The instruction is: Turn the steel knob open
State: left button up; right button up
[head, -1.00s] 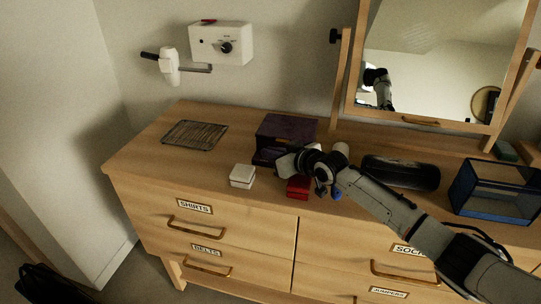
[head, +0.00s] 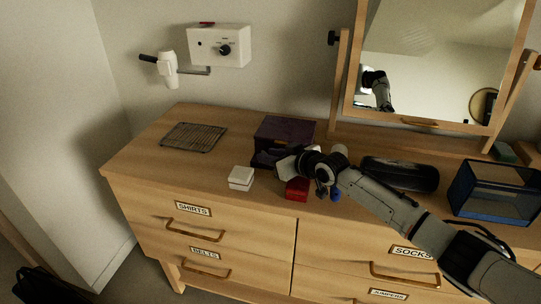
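No knob that is clearly steel shows in the head view. A dark round knob (head: 225,49) sits on the front of a white wall box (head: 205,42), above the dresser's back left. Another dark knob (head: 334,38) is on the left post of the mirror. My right gripper (head: 284,166) points left, low over the dresser top, at the front of a dark purple box (head: 290,130). My wrist hides part of the purple box, and I cannot tell whether the gripper touches it. The fingers are too small and overlapped to read. My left gripper is out of view.
A white box (head: 241,177) and a red box (head: 297,189) are near the dresser's front edge. A wire rack (head: 193,137) lies at left. A black tray (head: 400,173) and a blue clear bin (head: 495,190) stand right. The dresser top's left front is clear.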

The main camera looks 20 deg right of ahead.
jog(key=shift+a+r, duration=0.15)
jog(key=shift+r, duration=0.1)
